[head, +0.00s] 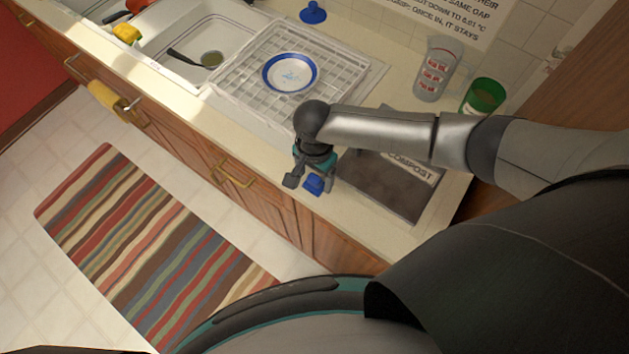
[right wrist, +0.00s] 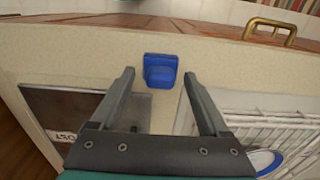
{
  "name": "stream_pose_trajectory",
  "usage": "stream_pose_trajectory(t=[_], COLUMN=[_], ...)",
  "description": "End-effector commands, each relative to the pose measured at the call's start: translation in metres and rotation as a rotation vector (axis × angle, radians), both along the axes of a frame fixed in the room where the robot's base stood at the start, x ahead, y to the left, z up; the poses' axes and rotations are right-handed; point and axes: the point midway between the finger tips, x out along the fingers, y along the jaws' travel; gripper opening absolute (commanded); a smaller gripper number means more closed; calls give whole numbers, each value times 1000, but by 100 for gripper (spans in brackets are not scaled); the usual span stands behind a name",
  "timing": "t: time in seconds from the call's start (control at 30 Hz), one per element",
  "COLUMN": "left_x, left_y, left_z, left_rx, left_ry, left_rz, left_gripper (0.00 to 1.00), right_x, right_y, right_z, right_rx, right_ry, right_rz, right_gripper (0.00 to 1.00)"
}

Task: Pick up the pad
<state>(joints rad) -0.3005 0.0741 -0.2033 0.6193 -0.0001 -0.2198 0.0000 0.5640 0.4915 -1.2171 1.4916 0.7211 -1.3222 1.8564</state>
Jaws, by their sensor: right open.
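A small blue block-like thing, which I take to be the pad (head: 314,185), is at the front edge of the counter. It also shows in the right wrist view (right wrist: 161,70), upper middle, with a thicker part on a flatter one. My right gripper (head: 307,182) is open above the counter's front edge. In the right wrist view its two fingertips (right wrist: 159,76) stand apart on either side of the pad in the picture, with clear gaps. I cannot tell whether the fingertips are down at the pad's height. My left gripper is not in view.
A dish rack (head: 335,65) with a blue-rimmed plate (head: 290,73) is behind the gripper. A dark board marked COMPOST (head: 385,190) lies to the right. A measuring jug (head: 437,70) and a green container (head: 483,97) stand farther back. A sink (head: 200,45) is at left.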

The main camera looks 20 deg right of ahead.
Motion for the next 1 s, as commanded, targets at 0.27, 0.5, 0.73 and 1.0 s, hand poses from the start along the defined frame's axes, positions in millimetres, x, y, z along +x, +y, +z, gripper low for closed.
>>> stream_pose_trajectory(t=[0.27, 0.5, 0.73, 1.0], left_x=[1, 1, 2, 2], left_y=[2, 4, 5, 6], left_z=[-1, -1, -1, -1], left_rx=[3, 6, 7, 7], left_ry=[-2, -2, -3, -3], left_rz=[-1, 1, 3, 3], left_gripper=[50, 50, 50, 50], right_x=[0, 0, 0, 0], right_y=[0, 0, 0, 0], right_z=[-6, -6, -6, -6], right_rx=[1, 1, 1, 1], right_ry=[-2, -1, -1, -1], right_rz=[1, 0, 0, 0], right_gripper=[79, 57, 32, 1])
